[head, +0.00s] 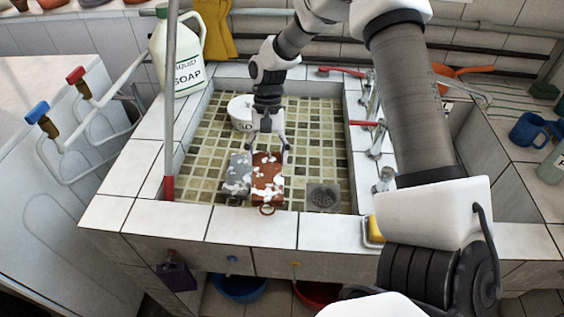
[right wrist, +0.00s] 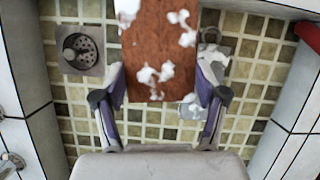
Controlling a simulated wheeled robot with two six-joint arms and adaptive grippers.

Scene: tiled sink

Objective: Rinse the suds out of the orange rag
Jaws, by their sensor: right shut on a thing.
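The orange rag (head: 267,183) is a rust-orange cloth spotted with white suds, over the tiled sink floor (head: 318,133). It also fills the upper middle of the right wrist view (right wrist: 155,40). My right gripper (head: 269,153) reaches down into the sink and is shut on the rag, a finger at each side of it. A grey rag (head: 238,175) with suds is just left of the orange one in the head view, partly hidden by a finger in the wrist view. The round drain (head: 322,198) is to the right. My left gripper is not in view.
A white tub (head: 240,111) stands behind the gripper in the sink. Red-handled taps (head: 366,124) line the right divider. A soap jug (head: 180,55) stands at the back left corner. A red-tipped pole (head: 169,120) rises at left. A yellow sponge (head: 376,229) lies on the front right rim.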

